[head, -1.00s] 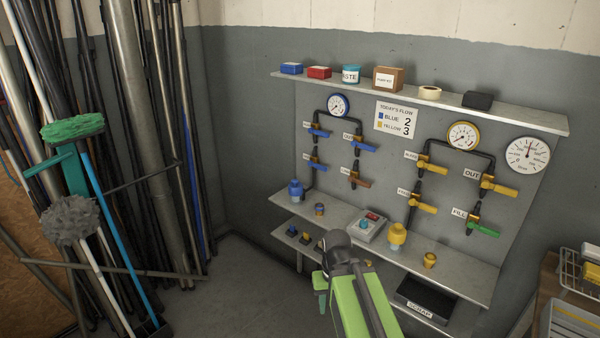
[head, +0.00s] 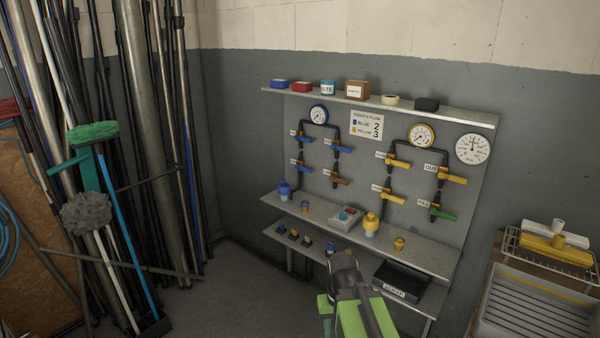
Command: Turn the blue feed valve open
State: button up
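The valve panel (head: 400,215) stands against the wall. Each lies roughly level, sloping slightly down to the right. A brown-orange handle (head: 341,179) is at the lower right. The small labels beside the blue handles are too small to read, so I cannot tell which is feed. My gripper (head: 343,266), at the dark end of my green arm, is low in front of the shelves, apart from the valves; its fingers are not clear.
Yellow handles (head: 398,163) and a green handle (head: 442,214) are on the panel's right. The upper shelf (head: 455,113) juts out above; lower shelves (head: 420,243) hold bottles and a control box (head: 345,217). Poles and brushes (head: 92,132) crowd the left. A grey tray (head: 535,310) stands right.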

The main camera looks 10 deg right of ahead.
aim_at(302, 168)
jog(key=z, duration=0.05)
jog(key=i, duration=0.9)
jog(key=u, duration=0.05)
